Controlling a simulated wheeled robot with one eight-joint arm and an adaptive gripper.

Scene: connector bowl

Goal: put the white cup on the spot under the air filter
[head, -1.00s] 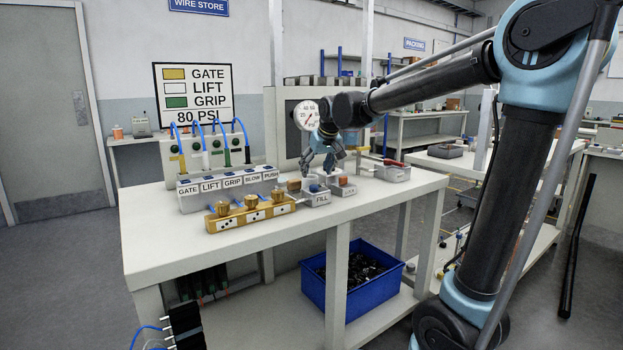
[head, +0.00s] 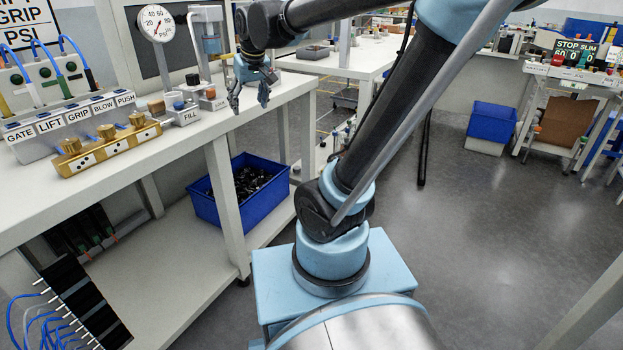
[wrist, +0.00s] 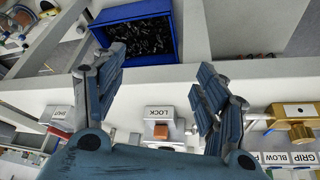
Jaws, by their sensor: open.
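I cannot pick out a white cup in either view. What looks like the air filter (head: 210,42), a pale head with a clear bluish bowl, stands at the back of the bench (head: 190,142) behind my gripper in the head view. The spot under it is not clearly seen. My gripper (head: 249,98) is open and empty, fingers pointing down near the bench's front edge, right of the FILL block (head: 186,113). In the wrist view my gripper's (wrist: 160,65) spread fingers have nothing between them, and a LOCK block (wrist: 160,114) with an orange button shows below the fingertips.
A brass manifold (head: 108,147) and a labelled switch box (head: 70,120) stand left of the FILL block. A round gauge (head: 157,22) stands behind. A blue bin (head: 207,208) of black parts sits on the lower shelf. The floor to the right is open.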

